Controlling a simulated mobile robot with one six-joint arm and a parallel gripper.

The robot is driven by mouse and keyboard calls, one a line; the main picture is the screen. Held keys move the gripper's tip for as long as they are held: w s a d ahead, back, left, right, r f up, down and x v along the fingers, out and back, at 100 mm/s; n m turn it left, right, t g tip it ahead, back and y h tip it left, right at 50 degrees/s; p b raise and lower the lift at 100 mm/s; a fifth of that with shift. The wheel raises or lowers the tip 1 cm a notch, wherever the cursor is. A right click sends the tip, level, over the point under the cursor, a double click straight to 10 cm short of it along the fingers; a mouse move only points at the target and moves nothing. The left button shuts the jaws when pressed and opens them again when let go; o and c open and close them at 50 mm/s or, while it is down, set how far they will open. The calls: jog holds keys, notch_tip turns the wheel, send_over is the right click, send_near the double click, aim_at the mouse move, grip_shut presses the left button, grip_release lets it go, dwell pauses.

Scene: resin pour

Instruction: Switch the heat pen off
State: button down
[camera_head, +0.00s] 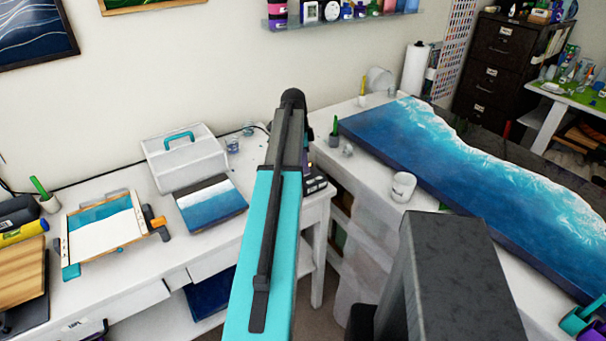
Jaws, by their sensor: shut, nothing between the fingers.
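I cannot clearly make out the heat pen. A dark device (316,185) with small light marks sits at the right end of the white desk, partly hidden behind my arm. A small orange glow shows just above it, and I cannot tell whether it belongs to the pen or its base. My turquoise and grey arm reaches up the middle of the view, its dark far joint above the desk's right end. My gripper is hidden behind the arm, so its contact with the device cannot be seen.
The white desk (110,275) holds a white toolbox (187,160), a small blue painting (211,203) and a framed board (104,230) beside an orange-ended tool (158,222). At right, a large blue resin panel (450,165) and a white cup (403,187) stand on another table.

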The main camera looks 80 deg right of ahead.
jog(key=shift+f, duration=0.15)
notch_tip(320, 180, up, 7)
jog(key=p, duration=0.3)
jog(key=shift+p, duration=0.4)
dwell(0.7)
dwell(0.5)
